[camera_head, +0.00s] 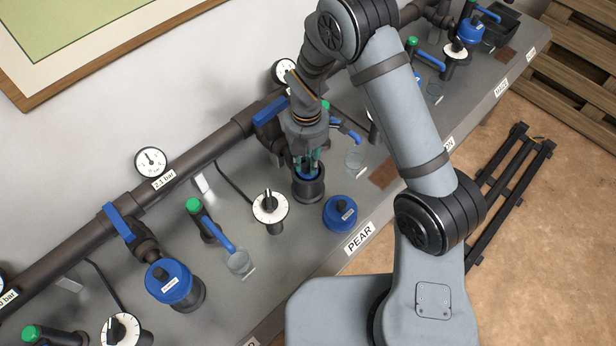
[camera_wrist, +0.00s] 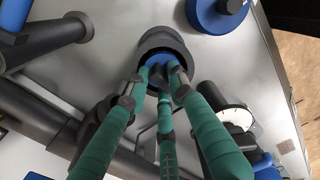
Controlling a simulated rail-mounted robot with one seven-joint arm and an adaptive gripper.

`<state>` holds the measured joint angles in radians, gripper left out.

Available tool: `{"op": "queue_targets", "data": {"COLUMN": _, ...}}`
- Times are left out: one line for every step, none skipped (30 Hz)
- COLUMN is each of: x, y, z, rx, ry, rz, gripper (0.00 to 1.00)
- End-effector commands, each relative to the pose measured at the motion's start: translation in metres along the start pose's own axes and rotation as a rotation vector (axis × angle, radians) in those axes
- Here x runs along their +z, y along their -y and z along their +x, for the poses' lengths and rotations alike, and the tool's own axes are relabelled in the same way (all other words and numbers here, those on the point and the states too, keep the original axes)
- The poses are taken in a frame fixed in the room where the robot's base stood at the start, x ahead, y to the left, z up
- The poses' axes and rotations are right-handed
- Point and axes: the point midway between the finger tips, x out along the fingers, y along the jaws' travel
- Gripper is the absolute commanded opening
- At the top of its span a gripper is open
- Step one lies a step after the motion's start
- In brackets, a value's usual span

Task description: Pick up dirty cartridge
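An open dark filter housing (camera_head: 308,190) stands on the bench behind the PEAR label. It also shows in the wrist view (camera_wrist: 166,42). Something blue, likely the top of the cartridge (camera_wrist: 160,60), shows inside its mouth; whether it is dirty cannot be seen. My gripper (camera_head: 307,164) points down into the housing. In the wrist view my gripper's green fingers (camera_wrist: 158,76) reach to the blue part, with tips around it. Whether they press on it cannot be told. The cartridge's body is hidden in the housing.
A blue lid (camera_head: 340,213) lies on the bench at the right of the housing. A white dial (camera_head: 270,207) stands close at the left. The pipe (camera_head: 200,160) runs behind. A glass cup (camera_head: 354,160) and a brown mat (camera_head: 383,174) are farther right.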

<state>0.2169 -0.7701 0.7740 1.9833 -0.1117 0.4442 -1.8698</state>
Motion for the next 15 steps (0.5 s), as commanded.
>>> {"op": "queue_targets", "data": {"x": -0.0001, "y": 0.0000, "z": 0.0000, "rx": 0.000, "ry": 0.000, "rz": 0.000, "gripper": 0.21}}
{"op": "queue_targets", "data": {"x": -0.0001, "y": 0.0000, "z": 0.0000, "rx": 0.000, "ry": 0.000, "rz": 0.000, "gripper": 0.19}}
{"op": "queue_targets", "data": {"x": -0.0001, "y": 0.0000, "z": -0.0001, "rx": 0.000, "ry": 0.000, "rz": 0.000, "gripper": 0.17}}
{"op": "queue_targets", "data": {"x": -0.0001, "y": 0.0000, "z": -0.0001, "rx": 0.000, "ry": 0.000, "rz": 0.000, "gripper": 0.15}}
{"op": "queue_targets", "data": {"x": -0.0001, "y": 0.0000, "z": -0.0001, "rx": 0.000, "ry": 0.000, "rz": 0.000, "gripper": 0.14}}
{"op": "queue_targets", "data": {"x": -0.0001, "y": 0.0000, "z": -0.0002, "rx": 0.000, "ry": 0.000, "rz": 0.000, "gripper": 0.11}}
{"op": "queue_targets", "data": {"x": 0.0000, "y": 0.0000, "z": -0.0002, "rx": 0.000, "ry": 0.000, "rz": 0.000, "gripper": 0.10}}
{"op": "queue_targets", "data": {"x": -0.0001, "y": 0.0000, "z": -0.0002, "rx": 0.000, "ry": 0.000, "rz": 0.000, "gripper": 0.08}}
{"op": "queue_targets", "data": {"x": 0.0000, "y": 0.0000, "z": -0.0002, "rx": 0.000, "ry": 0.000, "rz": 0.000, "gripper": 0.05}}
{"op": "queue_targets", "data": {"x": 0.0000, "y": 0.0000, "z": -0.0002, "rx": 0.000, "ry": 0.000, "rz": 0.000, "gripper": 0.04}}
{"op": "queue_targets", "data": {"x": 0.0000, "y": 0.0000, "z": -0.0003, "rx": 0.000, "ry": 0.000, "rz": 0.000, "gripper": 0.02}}
{"op": "queue_targets", "data": {"x": 0.0000, "y": 0.0000, "z": -0.0003, "rx": 0.000, "ry": 0.000, "rz": 0.000, "gripper": 0.00}}
{"op": "queue_targets", "data": {"x": 0.0000, "y": 0.0000, "z": -0.0003, "rx": 0.000, "ry": 0.000, "rz": 0.000, "gripper": 0.00}}
{"op": "queue_targets", "data": {"x": 0.0000, "y": 0.0000, "z": -0.0003, "rx": 0.000, "ry": 0.000, "rz": 0.000, "gripper": 0.00}}
{"op": "queue_targets", "data": {"x": 0.0000, "y": 0.0000, "z": -0.0003, "rx": 0.000, "ry": 0.000, "rz": 0.000, "gripper": 0.00}}
